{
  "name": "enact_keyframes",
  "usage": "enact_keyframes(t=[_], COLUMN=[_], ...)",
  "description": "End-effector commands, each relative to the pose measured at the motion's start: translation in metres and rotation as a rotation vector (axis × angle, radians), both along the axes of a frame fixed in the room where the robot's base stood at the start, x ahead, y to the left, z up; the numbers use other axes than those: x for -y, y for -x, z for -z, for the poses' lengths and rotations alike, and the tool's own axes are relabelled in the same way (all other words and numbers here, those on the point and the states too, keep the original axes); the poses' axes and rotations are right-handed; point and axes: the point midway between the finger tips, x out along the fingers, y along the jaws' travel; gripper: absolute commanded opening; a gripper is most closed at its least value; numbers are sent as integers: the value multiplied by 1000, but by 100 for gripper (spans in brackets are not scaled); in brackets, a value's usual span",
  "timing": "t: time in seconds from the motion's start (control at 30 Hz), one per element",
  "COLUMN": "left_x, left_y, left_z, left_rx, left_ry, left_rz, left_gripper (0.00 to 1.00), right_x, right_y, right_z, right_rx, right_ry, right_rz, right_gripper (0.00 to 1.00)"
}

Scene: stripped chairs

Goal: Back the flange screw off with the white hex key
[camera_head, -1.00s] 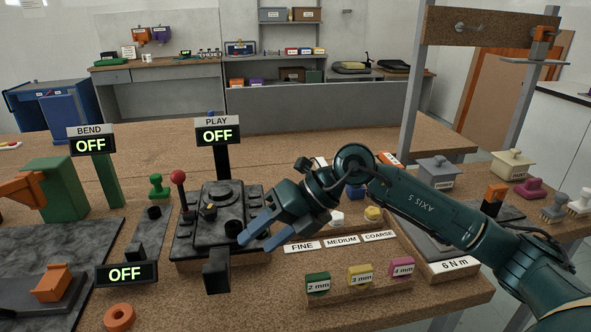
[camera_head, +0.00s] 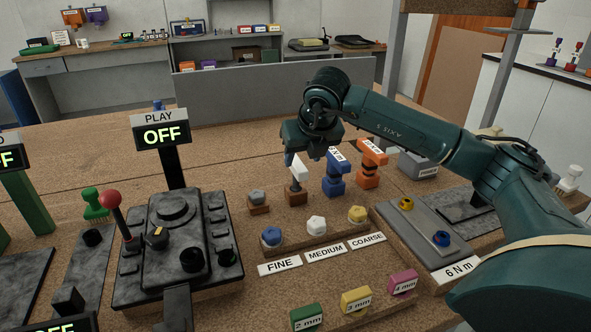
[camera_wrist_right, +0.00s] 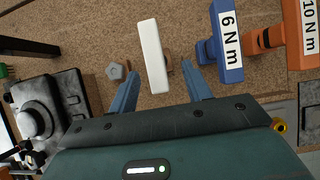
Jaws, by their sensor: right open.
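The white hex key (camera_head: 298,170) stands upright in a small brown holder in the head view. Its white handle (camera_wrist_right: 153,57) shows between my fingers in the right wrist view. My right gripper (camera_wrist_right: 159,72) is open, its two blue fingers on either side of the handle; I cannot tell whether they touch it. In the head view the right gripper (camera_head: 300,158) is just above the hex key, partly hidden by its own wrist. The black fixture (camera_head: 175,245) stands to the left under the PLAY sign reading OFF. I cannot make out the flange screw. My left gripper is not in view.
A grey hexagonal-topped piece (camera_head: 257,197) stands left of the hex key. The blue 6 Nm driver (camera_head: 334,180) and orange 10 Nm driver (camera_head: 370,170) stand close on its right. Blue, white and yellow knobs sit in front, above the FINE, MEDIUM, COARSE labels.

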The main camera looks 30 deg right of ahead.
Motion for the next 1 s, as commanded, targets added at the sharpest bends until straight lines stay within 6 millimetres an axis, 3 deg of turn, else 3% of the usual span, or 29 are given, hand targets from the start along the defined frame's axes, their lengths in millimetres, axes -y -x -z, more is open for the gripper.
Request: enact_keyframes(t=[0.5, 0.77, 1.0], left_x=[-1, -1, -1], left_y=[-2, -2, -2], left_z=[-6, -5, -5], left_rx=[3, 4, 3], left_ry=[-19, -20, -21], left_rz=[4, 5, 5], left_gripper=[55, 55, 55], right_x=[2, 2, 2], right_y=[-33, -34, -34], right_z=[45, 47, 47], right_rx=[-1, -1, -1], right_ry=[-1, -1, -1], right_rz=[0, 0, 0], right_gripper=[49, 49, 29])
